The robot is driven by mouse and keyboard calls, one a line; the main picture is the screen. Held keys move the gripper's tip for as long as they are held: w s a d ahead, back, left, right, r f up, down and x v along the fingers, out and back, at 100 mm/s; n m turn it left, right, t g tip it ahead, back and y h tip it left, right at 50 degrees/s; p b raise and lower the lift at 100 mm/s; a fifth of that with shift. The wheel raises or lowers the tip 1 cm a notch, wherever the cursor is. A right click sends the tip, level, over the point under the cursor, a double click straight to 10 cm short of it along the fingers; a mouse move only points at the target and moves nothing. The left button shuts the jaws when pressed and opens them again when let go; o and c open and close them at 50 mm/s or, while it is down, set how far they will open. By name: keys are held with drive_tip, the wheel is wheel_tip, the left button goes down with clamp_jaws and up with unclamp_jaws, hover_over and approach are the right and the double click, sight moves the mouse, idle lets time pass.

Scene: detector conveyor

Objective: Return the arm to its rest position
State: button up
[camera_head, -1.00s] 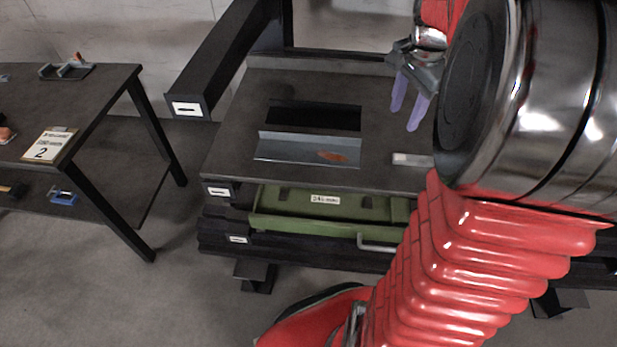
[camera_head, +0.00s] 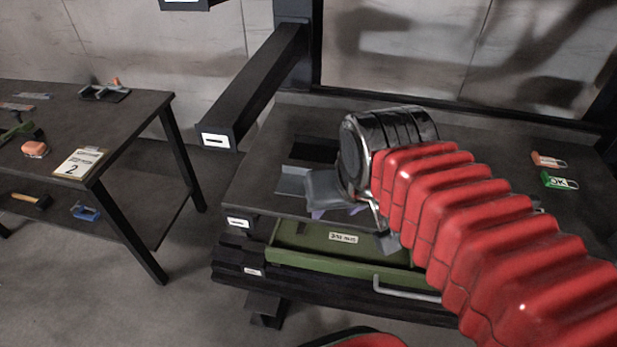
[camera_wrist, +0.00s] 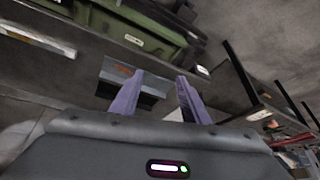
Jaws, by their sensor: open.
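My red bellows-covered arm reaches from the lower right over the dark bench (camera_head: 262,170) in the head view. My gripper (camera_head: 338,213) is folded back under the shiny wrist joint, above the bench's front part. Its purple fingers are partly hidden there by my gripper's grey body. In the wrist view, the two purple fingers of my gripper (camera_wrist: 160,76) stand apart with nothing held between them. Beyond them is the bench's recess with a metal plate (camera_wrist: 115,70). An orange mark lies on that plate.
A green OK tag (camera_head: 558,181) and an orange tag (camera_head: 548,160) lie at the right. A dark beam (camera_head: 250,90) rises behind. A side table (camera_head: 125,120) with a clipboard (camera_head: 80,162) stands left.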

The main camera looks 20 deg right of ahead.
drive_tip(key=shift+s+a+f+n, duration=0.2)
drive_tip(key=shift+s+a+n, duration=0.25)
drive_tip(key=shift+a, duration=0.1)
drive_tip(key=shift+s+a+f+n, duration=0.2)
drive_tip(key=shift+s+a+n, duration=0.25)
drive_tip(key=shift+a, duration=0.05)
idle(0.6)
